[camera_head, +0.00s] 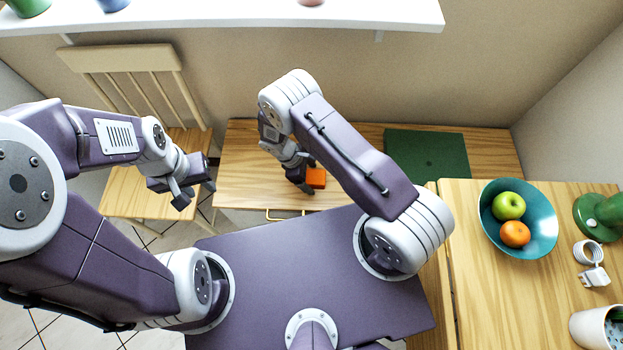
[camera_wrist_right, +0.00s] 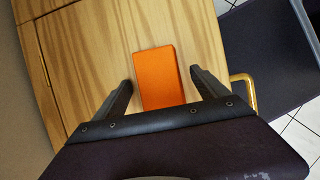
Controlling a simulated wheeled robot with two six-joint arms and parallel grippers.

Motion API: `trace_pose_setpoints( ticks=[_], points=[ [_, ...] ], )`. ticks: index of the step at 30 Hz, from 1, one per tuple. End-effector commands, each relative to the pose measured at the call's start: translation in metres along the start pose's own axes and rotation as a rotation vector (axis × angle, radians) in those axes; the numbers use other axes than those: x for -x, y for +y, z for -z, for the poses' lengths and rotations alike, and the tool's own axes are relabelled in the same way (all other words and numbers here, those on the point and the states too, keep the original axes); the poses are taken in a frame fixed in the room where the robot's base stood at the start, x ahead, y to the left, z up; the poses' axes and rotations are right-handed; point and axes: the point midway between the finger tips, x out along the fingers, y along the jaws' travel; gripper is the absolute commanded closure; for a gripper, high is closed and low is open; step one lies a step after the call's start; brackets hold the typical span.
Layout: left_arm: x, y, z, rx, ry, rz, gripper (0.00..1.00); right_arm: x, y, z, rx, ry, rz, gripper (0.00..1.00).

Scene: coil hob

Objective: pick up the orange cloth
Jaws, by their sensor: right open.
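The orange cloth (camera_head: 317,178) lies on the wooden cabinet top near its front edge, looking like a small flat folded rectangle. In the right wrist view the cloth (camera_wrist_right: 160,76) lies between the two finger lines, with a gap on each side. My right gripper (camera_head: 301,181) is open above and beside the cloth and holds nothing. In the right wrist view its fingers (camera_wrist_right: 161,80) are spread wider than the cloth. In the head view the gripper hides part of the cloth. My left gripper (camera_head: 196,189) is open and empty near the chair, away from the cloth.
A dark green board (camera_head: 428,155) lies on the cabinet top (camera_head: 240,160) to the right. A wooden chair (camera_head: 130,190) stands at the left. On the right table are a teal bowl (camera_head: 540,222) with fruit, a charger (camera_head: 594,276) and a cup (camera_head: 592,327). A white shelf (camera_head: 230,18) hangs above.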

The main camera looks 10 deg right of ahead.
Motion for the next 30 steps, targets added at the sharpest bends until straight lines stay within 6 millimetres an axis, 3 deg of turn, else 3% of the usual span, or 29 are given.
trace_pose_setpoints(
  ticks=[17,24,30],
  points=[
    [-0.0035,-0.0001,-0.0003,0.0,0.0,0.0,0.64,-0.0033,0.0,0.0019,-0.001,0.0,0.0,0.16],
    [-0.0029,-0.0001,-0.0003,0.0,0.0,0.0,0.64,-0.0028,0.0,0.0016,-0.001,0.0,0.0,0.8],
    [-0.0027,0.0,-0.0003,0.0,0.0,0.0,0.64,-0.0025,0.0,0.0015,-0.001,0.0,0.0,0.82]
  ],
)
